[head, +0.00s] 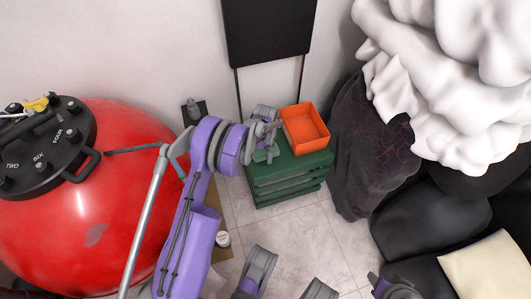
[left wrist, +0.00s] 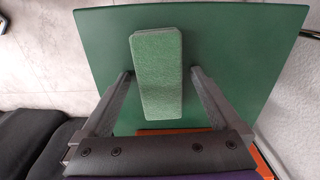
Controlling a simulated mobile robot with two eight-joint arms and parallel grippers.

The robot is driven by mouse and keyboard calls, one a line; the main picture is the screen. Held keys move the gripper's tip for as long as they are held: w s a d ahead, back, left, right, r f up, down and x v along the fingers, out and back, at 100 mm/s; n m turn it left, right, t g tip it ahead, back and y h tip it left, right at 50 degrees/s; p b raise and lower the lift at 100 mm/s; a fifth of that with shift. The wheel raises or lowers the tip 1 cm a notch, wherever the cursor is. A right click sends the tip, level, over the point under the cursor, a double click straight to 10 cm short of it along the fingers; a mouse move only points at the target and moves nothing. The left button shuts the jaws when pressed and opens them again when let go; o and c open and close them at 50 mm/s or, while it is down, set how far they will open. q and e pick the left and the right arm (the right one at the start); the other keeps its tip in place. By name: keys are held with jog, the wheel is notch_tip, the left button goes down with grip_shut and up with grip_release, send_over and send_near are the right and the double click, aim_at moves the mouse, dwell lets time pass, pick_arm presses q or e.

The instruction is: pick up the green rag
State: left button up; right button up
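The green rag (left wrist: 158,78) is a light green, oblong folded pad with a greyish far edge. It lies on the flat top of a dark green drawer box (left wrist: 230,40). In the head view the rag (head: 262,155) is small and partly hidden by my left gripper (head: 270,141), which is over the box top (head: 300,165). In the left wrist view my left gripper (left wrist: 161,73) is open, with one finger on each side of the rag and a gap on both sides. Whether the fingertips touch the box top I cannot tell.
An orange open tray (head: 305,128) stands on the box beside my left gripper. A big red pool filter (head: 100,215) with a black valve head is at left. A dark patterned bag (head: 370,150) stands right of the box. Tiled floor (head: 310,240) is free in front.

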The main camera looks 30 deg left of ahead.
pick_arm(q)
jog(key=c, duration=1.4)
notch_tip(320, 180, up, 10)
jog(key=p, duration=0.3)
